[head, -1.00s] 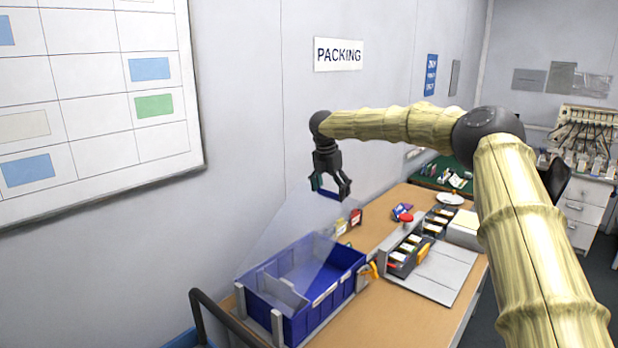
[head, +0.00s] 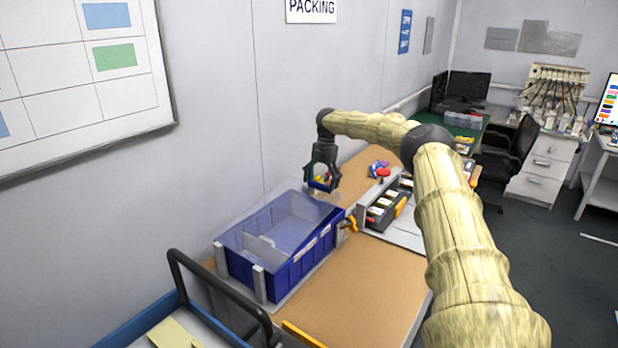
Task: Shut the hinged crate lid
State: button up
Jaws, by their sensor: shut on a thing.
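The blue crate (head: 285,272) stands on the wooden bench, with an inner divider showing through its lid. Its clear hinged lid (head: 318,209) lies low over the crate top, close to level. Its outline is faint, so I cannot tell whether it touches the rim all round. My gripper (head: 322,190) points down at the crate's far right end and is shut on the lid's edge. The fingers partly hide the gripped part.
A yellow-orange clip (head: 349,222) sits at the crate's right end. A dark organiser (head: 382,210) and a red button (head: 383,173) stand beyond it. A black rail (head: 215,290) rises at front left. Bare bench (head: 350,285) lies in front right of the crate.

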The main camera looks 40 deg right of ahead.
aim_at(323, 192)
jog(key=f+b, duration=0.1)
jog(key=f, duration=0.1)
jog(key=d+f+b, duration=0.1)
jog(key=f, duration=0.2)
jog(key=shift+f, duration=0.55)
jog(key=shift+s+f, duration=0.1)
jog(key=shift+f, duration=0.1)
jog(key=o, duration=1.1)
jog(key=shift+o, duration=0.5)
jog(key=shift+d+f, duration=0.15)
jog(key=shift+d, duration=0.05)
jog(key=shift+w+d+r, duration=0.1)
jog(key=shift+w+r, duration=0.15)
jog(key=shift+r, duration=0.35)
notch_tip(323, 192, up, 10)
jog(key=d, duration=0.2)
jog(key=shift+w+d+r, duration=0.15)
jog(key=shift+w+d, duration=0.05)
jog(key=shift+w, duration=0.05)
jog(key=shift+r, duration=0.1)
